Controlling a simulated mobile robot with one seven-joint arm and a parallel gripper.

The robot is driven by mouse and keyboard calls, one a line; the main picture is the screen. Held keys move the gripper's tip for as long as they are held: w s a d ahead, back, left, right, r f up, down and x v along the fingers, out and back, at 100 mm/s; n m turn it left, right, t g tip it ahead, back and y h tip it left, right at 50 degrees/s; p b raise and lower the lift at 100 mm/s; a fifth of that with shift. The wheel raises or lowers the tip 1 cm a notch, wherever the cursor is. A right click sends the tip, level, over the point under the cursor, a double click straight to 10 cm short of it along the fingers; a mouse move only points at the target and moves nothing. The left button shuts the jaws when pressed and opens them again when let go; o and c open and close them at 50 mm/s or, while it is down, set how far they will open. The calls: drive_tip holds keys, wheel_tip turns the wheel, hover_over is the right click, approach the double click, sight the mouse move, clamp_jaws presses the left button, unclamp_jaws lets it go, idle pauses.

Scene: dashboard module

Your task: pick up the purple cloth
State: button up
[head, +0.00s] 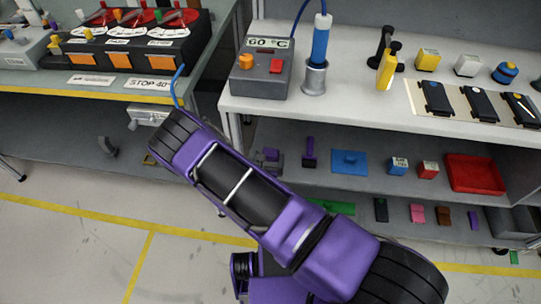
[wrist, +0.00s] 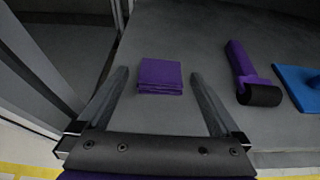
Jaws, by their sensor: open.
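The purple cloth (wrist: 160,76) is a small folded stack lying flat on the grey middle shelf, near its left end. It also shows small in the head view (head: 271,154), left of a purple-handled roller. My gripper (wrist: 160,74) is open and empty in the wrist view. Its two dark fingers reach forward along the left and right sides of the cloth, with a gap on each side. I cannot tell how high the fingertips are above the shelf. In the head view my purple arm hides much of the shelf's front left.
The purple-handled roller (wrist: 243,75) with a black head lies just right of my right finger. A dark shelf post (wrist: 98,45) stands on the left. The worktop (head: 345,105) is above. A red tray (head: 474,174) is further right.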

sight(270, 153)
drive_tip(key=x, duration=0.3)
drive_tip(key=shift+w+d, duration=0.1)
drive_tip(key=shift+w, duration=0.15)
drive_tip(key=shift+c, duration=0.2)
drive_tip(key=c, duration=1.2)
drive_tip(key=shift+r, duration=0.1)
